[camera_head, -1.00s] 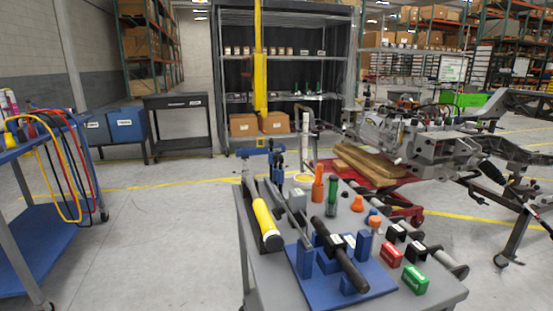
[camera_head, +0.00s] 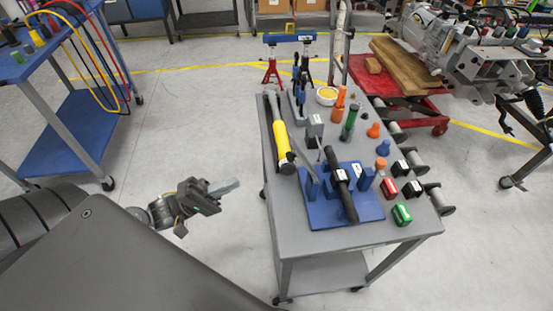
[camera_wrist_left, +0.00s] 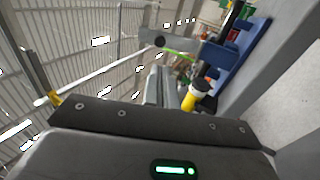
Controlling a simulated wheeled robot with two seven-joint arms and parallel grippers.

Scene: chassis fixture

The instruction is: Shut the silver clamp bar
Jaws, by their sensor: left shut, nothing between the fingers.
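The silver clamp bar (camera_head: 304,168) is a thin grey bar, slanting beside the blue fixture (camera_head: 350,212) on the cart top. It stands raised at an angle, between the yellow-sleeved tool and the black cylinder (camera_head: 340,178) held in the fixture. My left gripper (camera_head: 226,187) is shut and empty, left of the cart and apart from the bar. In the left wrist view its fingers (camera_wrist_left: 165,88) are together, pointing away, with the blue fixture (camera_wrist_left: 240,50) beyond. A grey bar with a dark hole shows there; I cannot tell if it is the clamp bar. My right gripper is not in view.
The grey cart (camera_head: 300,237) also carries a yellow-sleeved tool (camera_head: 281,142), green and orange bottles, and red and green blocks (camera_head: 402,214). A blue cart (camera_head: 65,130) stands at far left.

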